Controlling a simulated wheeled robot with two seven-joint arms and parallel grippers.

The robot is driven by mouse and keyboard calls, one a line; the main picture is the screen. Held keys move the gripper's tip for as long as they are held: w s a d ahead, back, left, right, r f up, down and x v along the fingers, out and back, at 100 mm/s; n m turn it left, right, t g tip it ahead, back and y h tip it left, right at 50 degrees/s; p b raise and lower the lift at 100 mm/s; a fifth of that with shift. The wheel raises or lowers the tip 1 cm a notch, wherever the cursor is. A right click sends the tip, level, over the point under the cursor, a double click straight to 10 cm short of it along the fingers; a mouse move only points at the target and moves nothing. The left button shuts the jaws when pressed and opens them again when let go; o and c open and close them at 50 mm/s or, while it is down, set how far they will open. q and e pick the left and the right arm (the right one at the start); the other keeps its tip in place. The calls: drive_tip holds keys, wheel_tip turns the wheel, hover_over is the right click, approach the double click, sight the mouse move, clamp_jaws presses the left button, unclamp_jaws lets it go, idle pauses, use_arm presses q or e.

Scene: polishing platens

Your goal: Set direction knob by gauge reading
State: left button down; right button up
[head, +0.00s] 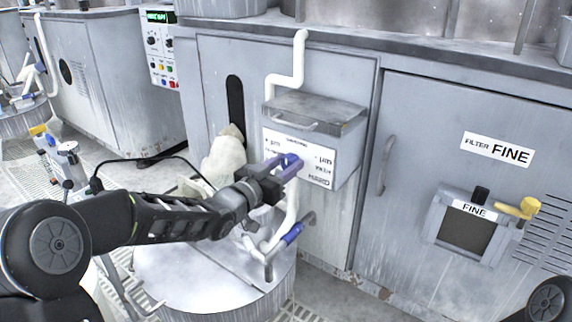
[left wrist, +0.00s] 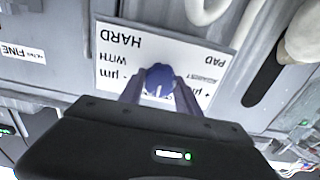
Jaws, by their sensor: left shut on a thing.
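A white label panel (head: 312,158) with printed lines hangs on the grey cabinet front, below a small hood. My left gripper (head: 284,167) reaches it from the left and is shut on a blue knob. The knob (left wrist: 160,79) shows between the two fingers of my left gripper (left wrist: 160,92) in the left wrist view, in front of the panel (left wrist: 122,43), whose print reads upside down with "HARD", "WITH" and "PAD". In the head view the fingers largely cover the knob, and its pointing direction is unclear. A small dial gauge (head: 68,149) stands at the left; its reading is too small to tell.
A round platen (head: 190,275) with white pipes and a blue-handled valve (head: 291,235) stands below my left arm. A "FILTER FINE" door (head: 450,150) with a yellow handle (head: 518,209) is at right. A control box (head: 160,48) with a green display is at upper left.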

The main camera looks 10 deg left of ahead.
use_arm(q)
drive_tip(key=n+p, duration=0.3)
drive_tip(key=n, duration=0.1)
drive_tip(key=shift+a+r+n+p, duration=0.1)
drive_tip(key=shift+n+p, duration=0.25)
drive_tip(key=shift+n, duration=0.05)
drive_tip(key=n+p, duration=0.2)
drive_tip(key=shift+n, duration=1.1)
drive_tip(key=shift+f, duration=0.2)
drive_tip(key=c, duration=0.9)
unclamp_jaws()
drive_tip(key=shift+o, duration=0.2)
drive_tip(key=shift+s+a+p, duration=0.1)
drive_tip(key=shift+p, duration=0.2)
